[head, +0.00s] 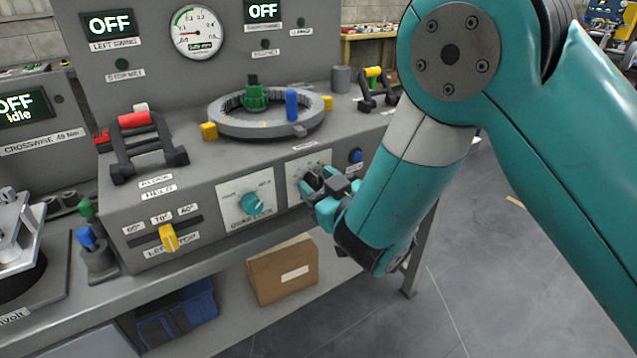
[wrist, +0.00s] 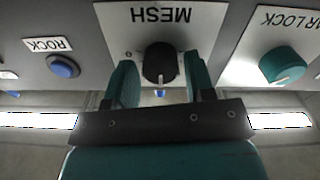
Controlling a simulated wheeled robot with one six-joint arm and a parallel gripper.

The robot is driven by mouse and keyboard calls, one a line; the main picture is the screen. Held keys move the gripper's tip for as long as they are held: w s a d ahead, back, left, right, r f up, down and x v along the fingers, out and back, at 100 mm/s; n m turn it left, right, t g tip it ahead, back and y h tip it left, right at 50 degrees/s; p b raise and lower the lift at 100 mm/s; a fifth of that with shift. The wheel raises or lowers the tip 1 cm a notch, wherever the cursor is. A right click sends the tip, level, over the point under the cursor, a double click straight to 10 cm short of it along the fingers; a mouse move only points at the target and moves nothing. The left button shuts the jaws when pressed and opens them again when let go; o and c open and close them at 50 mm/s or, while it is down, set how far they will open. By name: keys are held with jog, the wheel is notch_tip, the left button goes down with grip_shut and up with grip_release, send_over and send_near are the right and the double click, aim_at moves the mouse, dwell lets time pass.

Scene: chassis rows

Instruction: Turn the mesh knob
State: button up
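The mesh knob (wrist: 160,62) is a black round knob with a pale mark on its face, on a white plate lettered MESH, upside down in the wrist view. My gripper (wrist: 159,72) has its two teal fingers on either side of the knob, with narrow gaps showing, so it stands open around the knob. In the head view my gripper (head: 329,192) is at the white plate (head: 301,166) on the front of the grey console, and it mostly hides the knob there.
A teal knob (wrist: 285,65) is beside the mesh plate; it also shows in the head view (head: 251,203). A blue button (wrist: 63,67) labelled ROCK is on the other side. A yellow slider (head: 169,238) is further left. A cardboard box (head: 283,270) sits on the shelf below.

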jog(key=c, duration=0.6)
jog(key=shift+n, duration=0.4)
jog(key=n, duration=0.2)
jog(key=shift+f+n, duration=0.1)
jog(key=shift+n, duration=0.3)
jog(key=n, duration=0.3)
jog(key=shift+s+a+n, duration=0.1)
jog(key=shift+n, duration=0.3)
jog(key=n, duration=0.6)
jog(key=shift+f, duration=0.1)
jog(key=shift+n, duration=0.3)
jog(key=o, duration=0.9)
